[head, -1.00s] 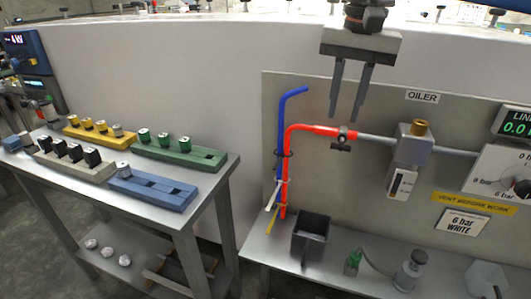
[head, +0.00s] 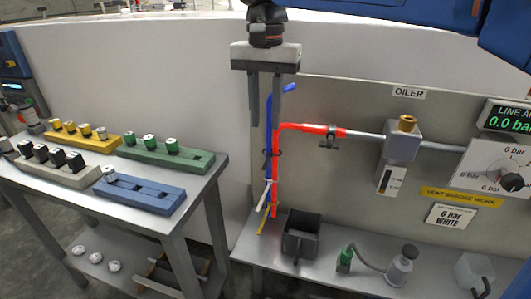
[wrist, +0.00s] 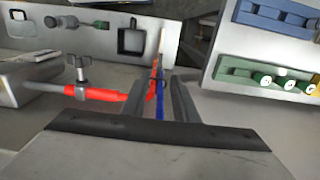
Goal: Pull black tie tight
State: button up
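A black tie (head: 272,152) sits around the upright run of the red hose (head: 310,128) and the blue hose (head: 288,88), below the red bend. A white tie (head: 262,196) and a yellow tie (head: 264,219) show lower on the same run. My gripper (head: 264,124) is open and points down, its fingers in front of the blue hose and above the black tie. In the wrist view both hoses show between the spread fingers of my gripper (wrist: 162,90). Nothing is gripped.
A dark open box (head: 300,238) stands on the bench below the hoses. A clamp (head: 329,138) and an oiler unit (head: 402,142) are on the line to the right. The left table holds blue (head: 140,192) and green (head: 165,155) racks.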

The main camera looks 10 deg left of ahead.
aim_at(266, 163)
notch_tip(266, 163, down, 10)
jog(key=shift+f, duration=0.1)
dwell(0.4)
grip_shut()
dwell(1.3)
